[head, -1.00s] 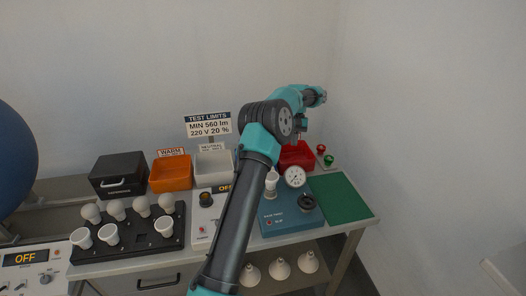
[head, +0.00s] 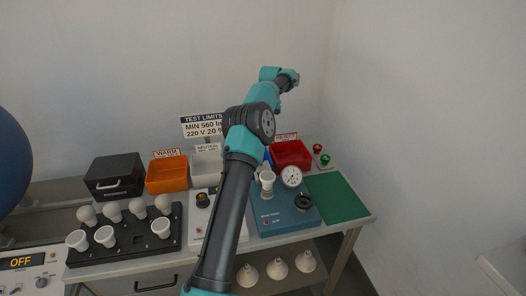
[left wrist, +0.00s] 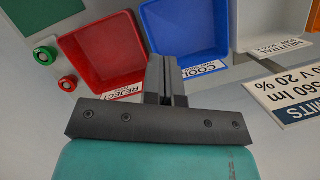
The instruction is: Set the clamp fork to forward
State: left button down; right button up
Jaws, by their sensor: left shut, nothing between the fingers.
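A blue tester (head: 286,222) stands on the bench right of my arm in the head view. It carries a white upright bulb (head: 267,180), a round dial gauge (head: 291,176) and a black knob (head: 303,202). I cannot make out a clamp fork or its setting. My left arm crosses the head view, its end raised high above the back of the bench; the fingertips there are not distinct. In the left wrist view my left gripper (left wrist: 167,78) is shut and empty, above the bins and away from the tester. My right gripper is not in view.
Red reject bin (head: 292,155), orange warm bin (head: 166,177) and a black case (head: 115,175) line the back. A blue cool bin (left wrist: 186,27) shows in the wrist view. A limits sign (head: 204,128) stands behind. The green mat (head: 337,196) is clear.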

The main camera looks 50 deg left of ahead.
pick_arm(q)
send_near(266, 168)
jog(key=w+a+f, duration=0.3)
jog(key=a+f, duration=0.1)
jog(key=a, duration=0.1)
jog(key=shift+s+d+f, duration=0.15)
jog(key=shift+s+d, duration=0.4)
jog(key=shift+s, duration=0.15)
jog(key=shift+s+d+f, duration=0.1)
jog(key=shift+s+d, duration=0.4)
jog(key=shift+s, duration=0.2)
jog(key=shift+s+d, duration=0.5)
jog(key=shift+d, duration=0.3)
jog(key=shift+s+d, duration=0.45)
jog(key=shift+d, duration=0.4)
jog(key=shift+s+d, duration=0.5)
jog(key=shift+d, duration=0.3)
jog(key=shift+a, duration=0.1)
jog(key=shift+w+a, duration=0.25)
jog(key=shift+w, duration=0.2)
jog(key=shift+w+a+r, duration=0.15)
jog(key=shift+w+a, duration=0.2)
jog(key=shift+w, duration=0.25)
jog(key=shift+w+a+r, duration=0.15)
jog(key=shift+w+a, duration=0.25)
jog(key=shift+w, duration=0.2)
jog(key=v, duration=1)
